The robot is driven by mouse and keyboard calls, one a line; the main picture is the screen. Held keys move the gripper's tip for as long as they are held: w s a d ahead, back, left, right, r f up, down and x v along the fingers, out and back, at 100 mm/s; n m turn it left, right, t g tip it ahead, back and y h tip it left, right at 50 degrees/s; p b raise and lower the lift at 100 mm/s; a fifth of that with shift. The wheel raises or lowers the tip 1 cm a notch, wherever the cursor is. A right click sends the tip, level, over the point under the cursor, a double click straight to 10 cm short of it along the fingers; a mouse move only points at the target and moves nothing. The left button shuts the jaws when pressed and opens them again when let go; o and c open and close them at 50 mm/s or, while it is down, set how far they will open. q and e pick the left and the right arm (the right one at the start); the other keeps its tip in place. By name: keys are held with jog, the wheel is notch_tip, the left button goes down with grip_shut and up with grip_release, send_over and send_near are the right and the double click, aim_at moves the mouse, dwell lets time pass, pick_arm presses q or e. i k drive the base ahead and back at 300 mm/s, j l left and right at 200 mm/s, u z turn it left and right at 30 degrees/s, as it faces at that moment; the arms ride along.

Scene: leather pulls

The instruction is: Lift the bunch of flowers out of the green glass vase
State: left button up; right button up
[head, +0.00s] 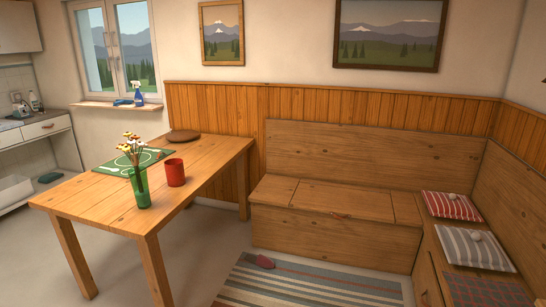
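The green glass vase (139,188) stands upright on the wooden table (203,168), near its front edge. The bunch of flowers (134,147), with white, yellow and reddish heads, stands in the vase with its heads above the rim. The stems inside the vase show only dimly through the glass. Neither of my grippers is in the head view.
A red cup (175,172) stands close to the right of the vase. A green placemat (134,161) lies behind the vase, and a brown round thing (183,136) lies at the table's far end. A wooden corner bench (330,213) and striped rug (305,284) are to the right.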

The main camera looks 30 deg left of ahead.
aim_at(134, 157)
jog(key=i+u, duration=0.2)
jog(key=i, duration=0.35)
jog(key=i+u, duration=0.2)
jog(key=i, duration=0.3)
jog(key=i+l+u, duration=0.1)
jog(key=i+u, duration=0.15)
jog(key=i, duration=0.3)
jog(key=i+l+u, duration=0.2)
jog(key=i, duration=0.3)
